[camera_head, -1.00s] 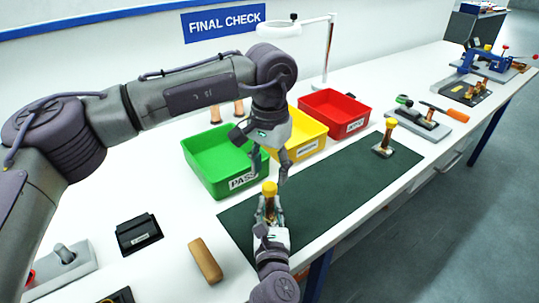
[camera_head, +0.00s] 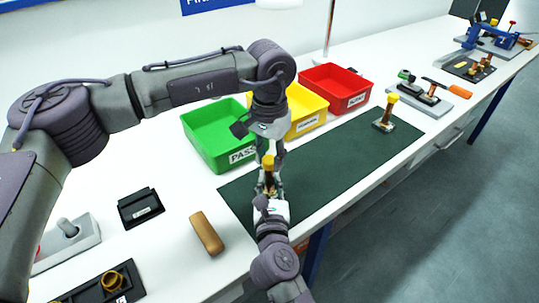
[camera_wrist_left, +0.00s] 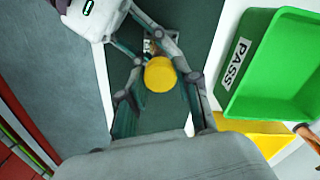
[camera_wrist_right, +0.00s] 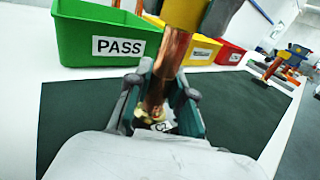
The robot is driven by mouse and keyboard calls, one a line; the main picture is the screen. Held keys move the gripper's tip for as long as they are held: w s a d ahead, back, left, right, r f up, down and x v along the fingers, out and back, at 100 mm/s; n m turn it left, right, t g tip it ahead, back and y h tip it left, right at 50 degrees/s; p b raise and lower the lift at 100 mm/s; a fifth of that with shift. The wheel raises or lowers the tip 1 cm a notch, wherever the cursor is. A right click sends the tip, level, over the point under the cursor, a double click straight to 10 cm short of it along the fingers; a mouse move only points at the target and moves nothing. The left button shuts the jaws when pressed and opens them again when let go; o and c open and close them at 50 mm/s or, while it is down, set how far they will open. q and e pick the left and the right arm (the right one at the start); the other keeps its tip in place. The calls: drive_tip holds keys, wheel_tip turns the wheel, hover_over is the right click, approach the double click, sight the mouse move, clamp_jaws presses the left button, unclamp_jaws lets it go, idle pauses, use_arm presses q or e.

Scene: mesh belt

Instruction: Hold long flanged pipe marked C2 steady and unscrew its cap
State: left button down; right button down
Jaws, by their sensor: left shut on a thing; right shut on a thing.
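The long flanged pipe (camera_wrist_right: 170,65) is copper and stands upright on the green mat (camera_head: 330,150); a partly hidden tag at its foot in the right wrist view seems to read C2 (camera_wrist_right: 163,127). Its yellow cap (camera_wrist_left: 160,74) is on top. My right gripper (camera_head: 268,187) is shut around the pipe's lower part, below the cap. My left gripper (camera_head: 268,157) comes down from above and is shut on the cap, one finger on each side. The fingers partly hide the pipe in the head view.
Green (camera_head: 205,155), yellow (camera_head: 308,105) and red (camera_head: 335,85) bins stand behind the mat. Another yellow-capped pipe (camera_head: 386,115) stands at the mat's far end. A tan block (camera_head: 207,233) and a black holder (camera_head: 140,207) lie to the left. The mat's middle is clear.

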use_arm(q)
drive_tip(key=n, duration=1.3)
drive_tip(key=shift+n, duration=0.4)
drive_tip(key=n, duration=1.4)
drive_tip(key=shift+r+n, duration=0.1)
drive_tip(key=shift+n, duration=0.3)
drive_tip(key=n, duration=1.9)
drive_tip(key=shift+w+n, duration=0.1)
drive_tip(key=shift+n, duration=0.2)
drive_tip(key=n, duration=0.6)
drive_tip(key=shift+r, duration=0.1)
